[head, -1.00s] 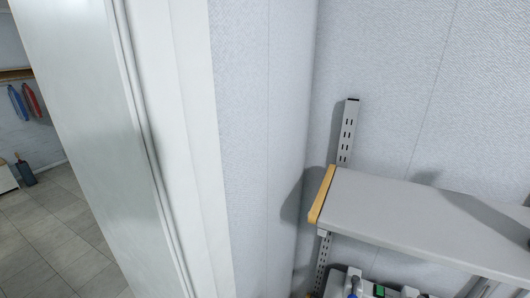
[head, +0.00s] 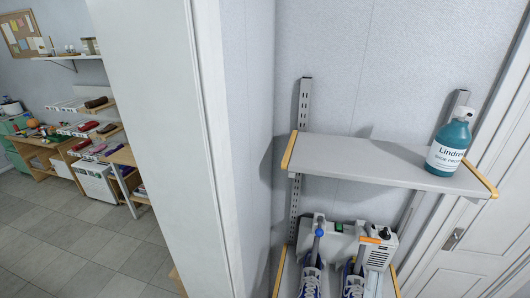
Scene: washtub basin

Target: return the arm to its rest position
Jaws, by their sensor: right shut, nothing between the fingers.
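I make out neither of my grippers nor any part of my arms in the head view. The place around me shows a wall shelf (head: 365,158) with yellow end edges. A teal spray bottle (head: 450,142) with a white label stands upright at its right end.
A pale box-like unit (head: 381,253) with vents and an orange part stands behind the shoes. A white door (head: 470,255) is at the right. A pale wall edge (head: 160,130) divides off a tiled room (head: 75,235) with stocked shelves at the left.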

